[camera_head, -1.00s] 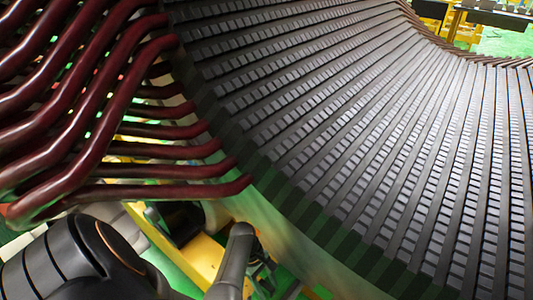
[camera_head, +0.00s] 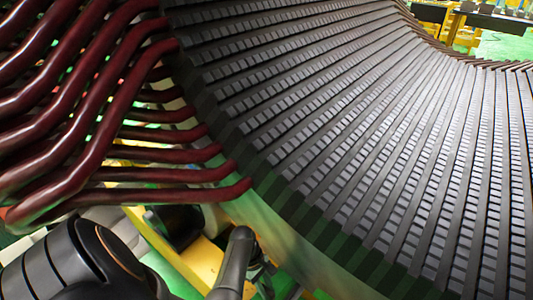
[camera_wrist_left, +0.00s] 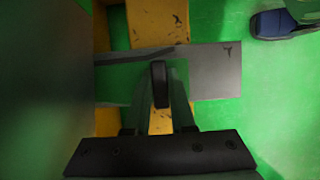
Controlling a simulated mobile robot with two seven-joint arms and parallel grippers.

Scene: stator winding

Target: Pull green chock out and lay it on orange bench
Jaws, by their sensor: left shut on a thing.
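In the left wrist view, my left gripper (camera_wrist_left: 160,88) is shut on a flat piece with a green face, which I take to be the green chock (camera_wrist_left: 118,84). Its edges are hard to tell from the green floor behind it. A grey plate-like part (camera_wrist_left: 215,72) extends to the right of the fingers. In the head view, my left arm comes in at the bottom left, below the stator's lower edge, and the chock cannot be made out there. I cannot make out an orange bench for certain. My right gripper is out of view.
The large slotted stator (camera_head: 330,130) fills most of the head view. Dark red bent bars (camera_head: 90,110) stick out at its left, close above my left arm. Yellow framework (camera_head: 190,258) stands below it on a green floor. A dark blue and grey object (camera_wrist_left: 275,24) is at the upper right.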

